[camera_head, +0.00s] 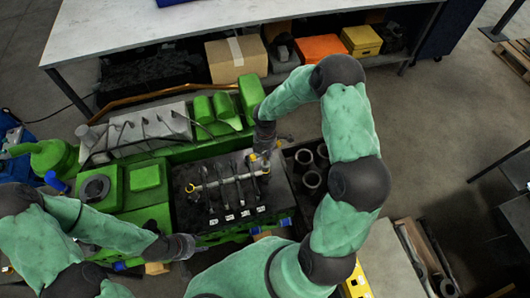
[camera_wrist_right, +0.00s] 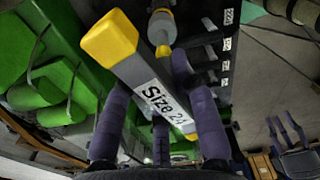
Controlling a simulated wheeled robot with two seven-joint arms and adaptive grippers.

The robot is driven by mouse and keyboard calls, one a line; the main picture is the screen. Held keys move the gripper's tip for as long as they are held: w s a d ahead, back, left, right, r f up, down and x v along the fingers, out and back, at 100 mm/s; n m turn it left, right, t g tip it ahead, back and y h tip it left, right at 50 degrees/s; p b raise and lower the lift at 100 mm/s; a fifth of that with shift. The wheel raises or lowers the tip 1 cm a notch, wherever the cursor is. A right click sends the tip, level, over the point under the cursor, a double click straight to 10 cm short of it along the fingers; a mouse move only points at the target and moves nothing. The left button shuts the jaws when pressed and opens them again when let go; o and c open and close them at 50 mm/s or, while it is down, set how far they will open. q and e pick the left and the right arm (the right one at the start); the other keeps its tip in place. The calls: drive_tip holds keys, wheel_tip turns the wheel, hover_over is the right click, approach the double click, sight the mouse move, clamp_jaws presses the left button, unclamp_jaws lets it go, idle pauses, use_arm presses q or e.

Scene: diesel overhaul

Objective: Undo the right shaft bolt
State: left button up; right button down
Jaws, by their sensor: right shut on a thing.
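My right gripper (camera_head: 262,157) is over the right end of the shaft (camera_head: 228,181), which lies across the dark top of the green engine. In the right wrist view the purple fingers (camera_wrist_right: 148,100) are shut on a grey tool (camera_wrist_right: 155,92) marked "Size 24", with yellow ends. A grey cylinder with a yellow collar (camera_wrist_right: 162,28) shows just beyond the tool. The right shaft bolt cannot be made out; the gripper and tool cover that end. My left gripper (camera_head: 186,246) is low at the engine's front edge, its fingers too small to read.
Several dark levers with white labels (camera_head: 229,217) lie across the engine top. A crate of dark cylinders (camera_head: 310,168) stands right of the engine. A workbench (camera_head: 180,28) with a cardboard box (camera_head: 237,58) and an orange box (camera_head: 320,48) is behind.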

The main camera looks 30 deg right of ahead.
drive_tip(key=m+b, duration=0.3)
drive_tip(key=shift+f+m, duration=0.25)
drive_tip(key=shift+m, duration=0.15)
drive_tip(key=m+b, duration=0.2)
drive_tip(key=shift+s+m, duration=0.1)
drive_tip(key=shift+m, duration=0.2)
drive_tip(key=m+b, duration=0.3)
drive_tip(key=m, duration=0.1)
drive_tip(key=shift+m, duration=0.4)
drive_tip(key=m+b, duration=0.2)
drive_tip(key=m, duration=0.2)
drive_tip(key=shift+s+m+b, duration=0.15)
drive_tip(key=shift+m+b, duration=0.15)
drive_tip(key=shift+b, duration=0.1)
drive_tip(key=m+b, duration=0.2)
drive_tip(key=m, duration=0.2)
drive_tip(key=shift+s+m+b, duration=0.1)
drive_tip(key=shift+m+b, duration=0.2)
drive_tip(key=shift+m, duration=0.1)
drive_tip(key=m+b, duration=0.2)
drive_tip(key=m, duration=0.2)
drive_tip(key=shift+r, duration=0.1)
drive_tip(key=m+b, duration=0.2)
drive_tip(key=m, duration=0.2)
drive_tip(key=shift+s+m, duration=0.15)
drive_tip(key=shift+m, duration=0.25)
drive_tip(key=m+b, duration=0.1)
drive_tip(key=m, duration=0.2)
drive_tip(key=shift+r+m, duration=0.1)
drive_tip(key=shift+m, duration=0.4)
